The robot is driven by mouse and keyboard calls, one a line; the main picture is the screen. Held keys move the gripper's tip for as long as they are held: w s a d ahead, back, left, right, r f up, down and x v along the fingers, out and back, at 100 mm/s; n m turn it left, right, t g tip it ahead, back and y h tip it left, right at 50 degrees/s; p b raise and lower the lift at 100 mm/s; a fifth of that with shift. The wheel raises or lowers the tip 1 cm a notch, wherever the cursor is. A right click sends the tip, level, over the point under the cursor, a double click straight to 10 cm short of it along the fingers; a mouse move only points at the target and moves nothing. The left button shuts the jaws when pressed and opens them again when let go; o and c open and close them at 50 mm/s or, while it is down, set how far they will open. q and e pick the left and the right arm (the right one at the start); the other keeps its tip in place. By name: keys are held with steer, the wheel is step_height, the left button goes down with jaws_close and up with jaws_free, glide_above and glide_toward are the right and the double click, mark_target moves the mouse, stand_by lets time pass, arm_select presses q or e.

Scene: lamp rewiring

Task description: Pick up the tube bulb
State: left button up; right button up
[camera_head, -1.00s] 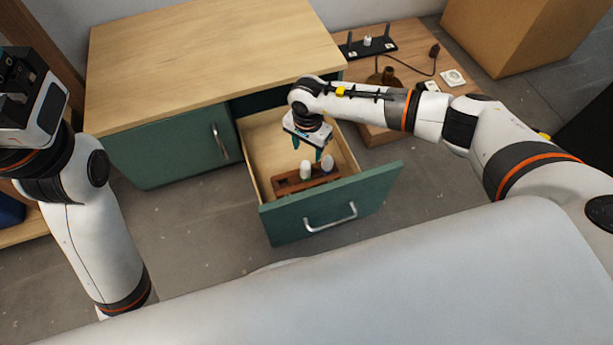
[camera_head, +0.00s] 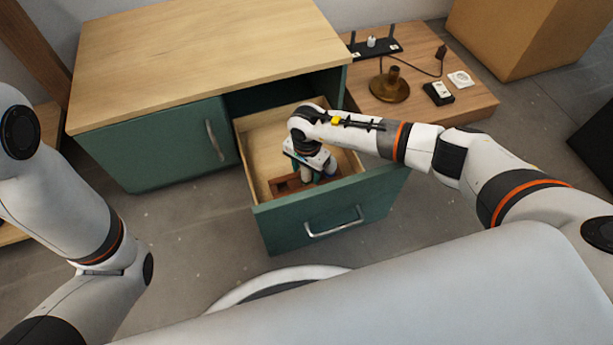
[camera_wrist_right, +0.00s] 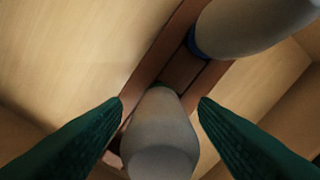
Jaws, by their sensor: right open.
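A whitish bulb with a green collar, which looks like the tube bulb (camera_wrist_right: 160,140), stands in a brown wooden holder (camera_wrist_right: 155,65) in the right wrist view. My right gripper (camera_wrist_right: 160,104) is open, with one green finger on each side of this bulb. Whether the fingers touch it, I cannot tell. A second, wider whitish bulb (camera_wrist_right: 255,22) with a blue collar stands in the same holder, outside the fingers. In the head view the right gripper (camera_head: 316,176) is down inside the open drawer and hides much of the bulbs. My left gripper is not in view.
The open drawer (camera_head: 257,133) has a green front (camera_head: 300,225) and walls close around the gripper. The wooden cabinet top (camera_head: 200,50) is clear. A low wooden table (camera_head: 440,60) at right bears a brass lamp base (camera_head: 390,88), a black strip and small plates.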

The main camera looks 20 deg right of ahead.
steer(key=c, duration=1)
